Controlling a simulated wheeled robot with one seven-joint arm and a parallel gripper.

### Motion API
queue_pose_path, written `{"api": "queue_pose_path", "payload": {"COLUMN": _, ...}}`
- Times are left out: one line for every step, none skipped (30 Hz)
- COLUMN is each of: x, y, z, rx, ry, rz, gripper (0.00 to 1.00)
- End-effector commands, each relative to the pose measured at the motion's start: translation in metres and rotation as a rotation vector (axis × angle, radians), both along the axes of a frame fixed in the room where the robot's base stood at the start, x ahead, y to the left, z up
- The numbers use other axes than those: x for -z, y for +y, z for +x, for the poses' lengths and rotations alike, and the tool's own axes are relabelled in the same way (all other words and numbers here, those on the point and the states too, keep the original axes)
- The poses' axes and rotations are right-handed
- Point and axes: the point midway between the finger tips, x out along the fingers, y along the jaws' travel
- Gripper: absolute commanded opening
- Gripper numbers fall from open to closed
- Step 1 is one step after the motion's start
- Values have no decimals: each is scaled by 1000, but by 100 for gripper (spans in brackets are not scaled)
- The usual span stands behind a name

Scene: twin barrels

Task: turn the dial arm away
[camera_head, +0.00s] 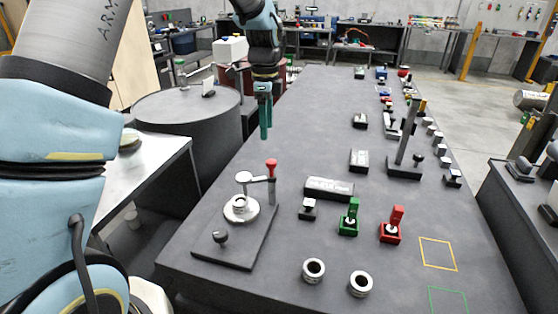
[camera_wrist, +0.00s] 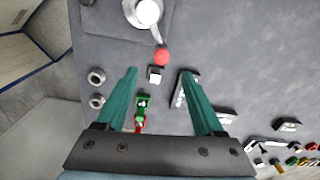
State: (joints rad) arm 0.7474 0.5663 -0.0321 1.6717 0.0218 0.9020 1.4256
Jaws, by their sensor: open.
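The dial (camera_head: 240,208) is a round metal piece on a dark base plate near the table's near left corner. Its grey arm (camera_head: 258,179) reaches right from the dial's top to a post with a red knob (camera_head: 271,163). In the wrist view the dial (camera_wrist: 145,13) is at the top, with the red knob (camera_wrist: 162,56) just below it. My gripper (camera_head: 265,136) is above the table, beyond the dial in the head view. In the wrist view its teal fingers (camera_wrist: 160,74) are spread and empty, and the red knob lies just ahead of their tips.
A black knob (camera_head: 220,237) stands on the plate's near end. Right of the dial are a small block (camera_head: 308,208), a green piece (camera_head: 349,218), a red piece (camera_head: 391,228) and two metal rings (camera_head: 313,270). A dark drum (camera_head: 185,120) stands left of the table.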

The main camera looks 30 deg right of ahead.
Motion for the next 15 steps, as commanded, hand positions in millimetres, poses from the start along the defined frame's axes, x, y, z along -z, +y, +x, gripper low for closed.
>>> {"api": "queue_pose_path", "payload": {"x": 1, "y": -7, "z": -1, "rx": 36, "ry": 1, "rz": 2, "gripper": 70}}
{"api": "queue_pose_path", "payload": {"x": 2, "y": -9, "z": -2, "rx": 49, "ry": 2, "rz": 3, "gripper": 70}}
{"api": "queue_pose_path", "payload": {"x": 4, "y": -11, "z": -3, "rx": 59, "ry": 3, "rz": 3, "gripper": 70}}
{"api": "queue_pose_path", "payload": {"x": 6, "y": -11, "z": -3, "rx": 62, "ry": 3, "rz": 4, "gripper": 70}}
{"api": "queue_pose_path", "payload": {"x": 9, "y": -11, "z": -3, "rx": 63, "ry": 4, "rz": 4, "gripper": 70}}
{"api": "queue_pose_path", "payload": {"x": 13, "y": -11, "z": -3, "rx": 62, "ry": 5, "rz": 5, "gripper": 70}}
{"api": "queue_pose_path", "payload": {"x": 17, "y": -10, "z": -3, "rx": 61, "ry": 5, "rz": 5, "gripper": 70}}
{"api": "queue_pose_path", "payload": {"x": 21, "y": -10, "z": -3, "rx": 61, "ry": 5, "rz": 5, "gripper": 70}}
{"api": "queue_pose_path", "payload": {"x": 28, "y": -10, "z": -3, "rx": 60, "ry": 5, "rz": 5, "gripper": 70}}
{"api": "queue_pose_path", "payload": {"x": 34, "y": -10, "z": -3, "rx": 60, "ry": 6, "rz": 5, "gripper": 70}}
{"api": "queue_pose_path", "payload": {"x": 39, "y": -10, "z": -3, "rx": 60, "ry": 6, "rz": 5, "gripper": 70}}
{"api": "queue_pose_path", "payload": {"x": 47, "y": -10, "z": -3, "rx": 59, "ry": 7, "rz": 5, "gripper": 70}}
{"api": "queue_pose_path", "payload": {"x": 53, "y": -10, "z": -3, "rx": 59, "ry": 6, "rz": 4, "gripper": 70}}
{"api": "queue_pose_path", "payload": {"x": 58, "y": -10, "z": -4, "rx": 59, "ry": 6, "rz": 5, "gripper": 70}}
{"api": "queue_pose_path", "payload": {"x": 65, "y": -10, "z": -3, "rx": 58, "ry": 5, "rz": 3, "gripper": 70}}
